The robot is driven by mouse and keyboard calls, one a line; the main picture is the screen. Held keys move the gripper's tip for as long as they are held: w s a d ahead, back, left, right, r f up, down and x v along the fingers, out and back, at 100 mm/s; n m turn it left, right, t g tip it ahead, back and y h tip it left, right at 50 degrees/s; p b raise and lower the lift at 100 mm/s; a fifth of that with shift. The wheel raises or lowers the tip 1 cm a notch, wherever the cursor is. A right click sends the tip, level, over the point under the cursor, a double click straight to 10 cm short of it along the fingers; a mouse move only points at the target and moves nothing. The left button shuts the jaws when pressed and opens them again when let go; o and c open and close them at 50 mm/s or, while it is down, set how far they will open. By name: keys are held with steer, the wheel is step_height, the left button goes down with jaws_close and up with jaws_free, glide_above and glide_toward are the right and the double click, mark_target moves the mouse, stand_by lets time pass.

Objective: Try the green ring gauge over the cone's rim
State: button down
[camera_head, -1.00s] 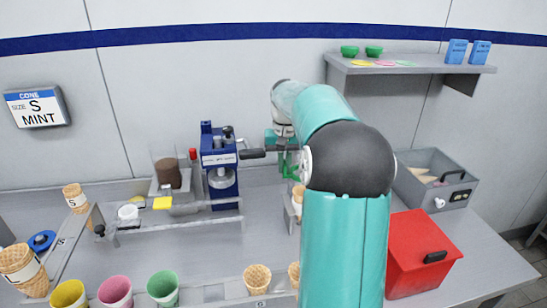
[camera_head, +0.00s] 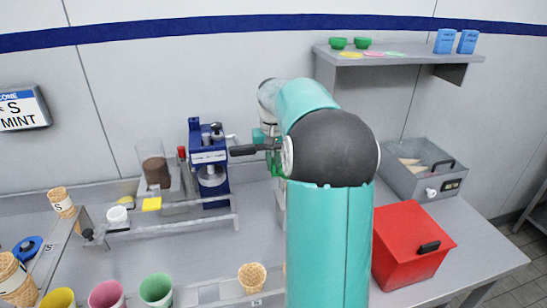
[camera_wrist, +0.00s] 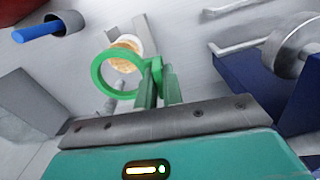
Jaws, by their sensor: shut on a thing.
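The green ring gauge (camera_wrist: 97,76) shows in the wrist view, held out ahead of my gripper (camera_wrist: 154,76), whose fingers are shut on it. A waffle cone (camera_wrist: 124,62) with a pale band shows through and behind the ring's opening. I cannot tell whether the ring touches its rim or is around it. In the head view, my arm hides the cone and most of my gripper; only a bit of green shows beside the arm, by the dark handle of the blue machine.
The blue machine (camera_head: 208,165) stands close left of my arm. A red bin (camera_head: 412,245) and a grey box (camera_head: 425,172) stand to the right. Coloured cups (camera_head: 156,289) and another cone (camera_head: 252,277) stand at the front. A wall shelf (camera_head: 400,58) is at the back right.

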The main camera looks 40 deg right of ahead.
mark_target(276, 174)
steer(key=shift+s+d+f, duration=0.2)
steer(key=shift+s, duration=0.8)
steer(key=shift+w+f, duration=0.8)
steer(key=shift+f, duration=0.15)
steer(key=shift+s+f, duration=0.25)
steer(key=shift+s, duration=0.35)
steer(key=shift+w+f, duration=0.4)
steer(key=shift+f, duration=0.15)
steer(key=shift+s, duration=0.25)
steer(key=shift+w+f, duration=0.1)
steer(key=shift+w, duration=0.15)
steer(key=shift+s, duration=0.2)
steer(key=shift+w, duration=0.15)
